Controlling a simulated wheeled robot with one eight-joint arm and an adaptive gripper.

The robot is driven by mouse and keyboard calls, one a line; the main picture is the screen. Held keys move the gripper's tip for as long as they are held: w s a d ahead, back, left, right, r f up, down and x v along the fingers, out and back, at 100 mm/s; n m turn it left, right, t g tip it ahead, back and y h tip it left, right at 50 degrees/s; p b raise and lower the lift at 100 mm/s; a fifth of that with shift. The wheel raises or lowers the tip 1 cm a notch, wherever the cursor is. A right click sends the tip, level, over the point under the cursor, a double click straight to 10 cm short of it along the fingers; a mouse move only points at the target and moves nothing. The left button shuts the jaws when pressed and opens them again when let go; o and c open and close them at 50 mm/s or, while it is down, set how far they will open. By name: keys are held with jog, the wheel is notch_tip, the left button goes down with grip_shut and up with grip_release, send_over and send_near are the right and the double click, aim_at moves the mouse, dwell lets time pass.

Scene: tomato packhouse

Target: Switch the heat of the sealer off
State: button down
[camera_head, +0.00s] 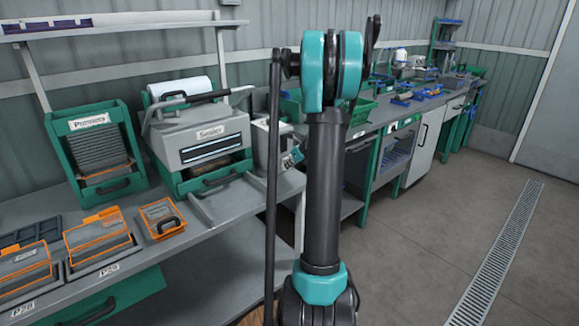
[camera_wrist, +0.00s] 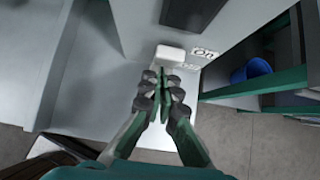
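The sealer (camera_head: 212,135), a grey and green machine with a label reading "Sealer", stands on the bench in the head view. A light box (camera_head: 262,142) is at its right side. My gripper (camera_head: 293,158) is by the right side of this box, partly hidden behind my arm. In the wrist view my gripper (camera_wrist: 164,76) has its fingertips together, with nothing seen between them. Just beyond the tips is a small white switch-like block (camera_wrist: 170,53) on a grey face, beside a white label (camera_wrist: 204,53) with dark marks. I cannot tell the switch position or whether the tips touch it.
A green punnet holder (camera_head: 98,150) stands left of the sealer, and orange-edged trays (camera_head: 100,240) lie at the bench front. A second bench (camera_head: 410,115) with tools runs back on the right. A blue bowl-like thing (camera_wrist: 252,70) sits on a shelf. The floor at right is clear.

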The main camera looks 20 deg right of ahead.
jog(key=shift+w+r, duration=0.2)
jog(key=shift+a+r, duration=0.1)
jog(key=shift+r, duration=0.7)
jog(key=shift+s, duration=0.25)
jog(key=s, duration=0.1)
jog(key=s+d+r, duration=0.1)
jog(key=s, duration=0.2)
jog(key=shift+s+d+r, duration=0.1)
jog(key=shift+d+r, duration=0.15)
jog(key=shift+d, duration=0.05)
jog(key=v, duration=0.8)
jog(key=shift+r, duration=0.6)
